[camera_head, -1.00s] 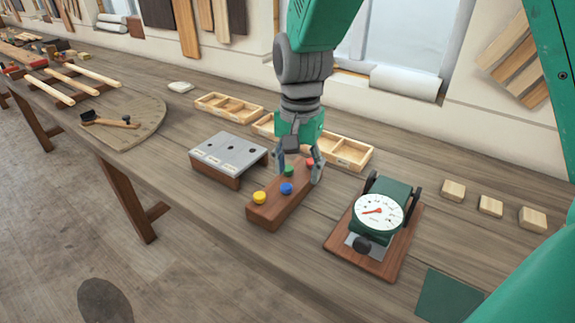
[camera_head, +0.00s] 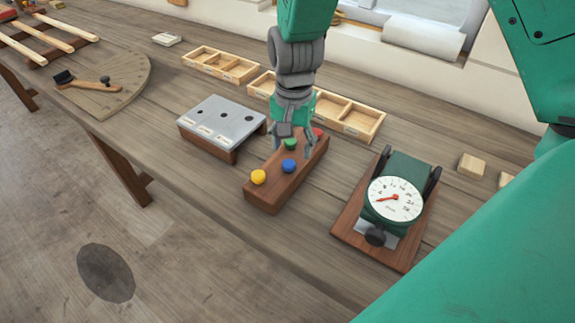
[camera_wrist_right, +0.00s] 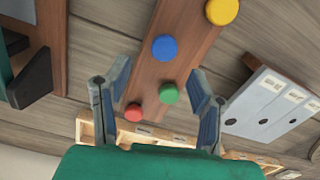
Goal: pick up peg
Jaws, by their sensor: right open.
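A brown wooden block (camera_head: 264,195) on the bench holds yellow (camera_head: 258,177), blue (camera_head: 289,166), green (camera_head: 290,144) and red (camera_head: 318,132) round-topped pegs. My right gripper (camera_head: 293,148) is open over the far end of the block, pointing down, with its fingers around the green peg area. In the right wrist view, the green peg (camera_wrist_right: 169,93) and red peg (camera_wrist_right: 134,112) show between the open fingers (camera_wrist_right: 160,75), the green one nearer the right finger. The blue peg (camera_wrist_right: 164,48) and yellow peg (camera_wrist_right: 222,10) lie beyond the fingertips. My left gripper is out of view.
A grey-topped stand with holes (camera_head: 228,118) is left of the block. A dial gauge on a wooden base (camera_head: 350,225) stands to the right. Compartmented wooden trays (camera_head: 222,64) lie behind. Small wooden blocks (camera_head: 471,165) sit at far right. Bench in front is clear.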

